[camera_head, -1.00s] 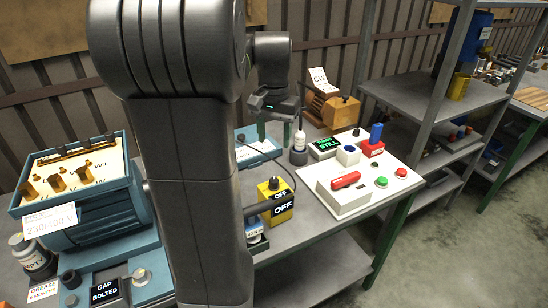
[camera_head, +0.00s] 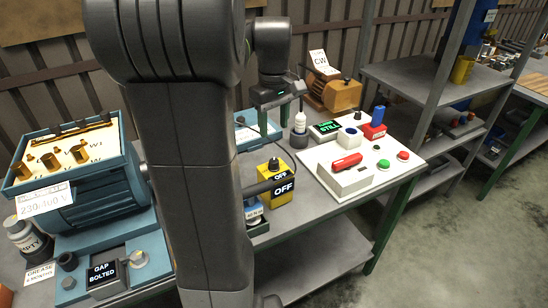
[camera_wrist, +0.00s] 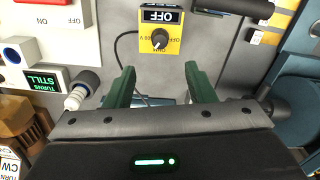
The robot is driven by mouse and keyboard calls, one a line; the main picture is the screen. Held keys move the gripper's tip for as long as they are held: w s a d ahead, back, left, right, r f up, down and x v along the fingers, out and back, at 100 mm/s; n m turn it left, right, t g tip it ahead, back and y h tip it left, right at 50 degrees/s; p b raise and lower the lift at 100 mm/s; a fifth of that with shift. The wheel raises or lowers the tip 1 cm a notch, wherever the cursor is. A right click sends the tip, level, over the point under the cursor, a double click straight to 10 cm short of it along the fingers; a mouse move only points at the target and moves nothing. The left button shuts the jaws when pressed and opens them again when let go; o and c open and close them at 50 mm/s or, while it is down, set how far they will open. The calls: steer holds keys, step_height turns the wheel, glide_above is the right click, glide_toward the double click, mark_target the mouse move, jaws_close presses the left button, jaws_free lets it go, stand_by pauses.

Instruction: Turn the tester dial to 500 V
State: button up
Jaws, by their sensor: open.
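The tester is a yellow box (camera_head: 280,190) on the bench, with a black display reading OFF on its front. Its dark round dial (camera_head: 274,163) is on top. In the wrist view the tester (camera_wrist: 174,47) is at the top centre, and its dial (camera_wrist: 159,38) has a pale pointer mark; printing beside it partly reads "500 V". My gripper (camera_wrist: 160,68) is open, with two green fingers apart and nothing between them. In the head view my gripper (camera_head: 275,118) is above and behind the tester, apart from the dial.
A white panel (camera_head: 325,170) with a red switch and buttons lies right of the tester. A white-topped bottle (camera_head: 299,135) stands close to my gripper. A blue motor (camera_head: 95,185) is at left and an orange motor (camera_head: 338,93) behind. A black cable runs near the tester.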

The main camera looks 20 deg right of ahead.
mark_target(274, 160)
step_height(274, 160, down, 11)
steer(key=shift+f, duration=0.1)
stand_by(0.3)
steer(key=c, duration=1)
steer(key=shift+m, duration=0.4)
steer(key=m, duration=0.2)
steer(key=shift+m+p, duration=0.3)
steer(key=shift+p, duration=0.05)
steer(key=shift+m, duration=1.8)
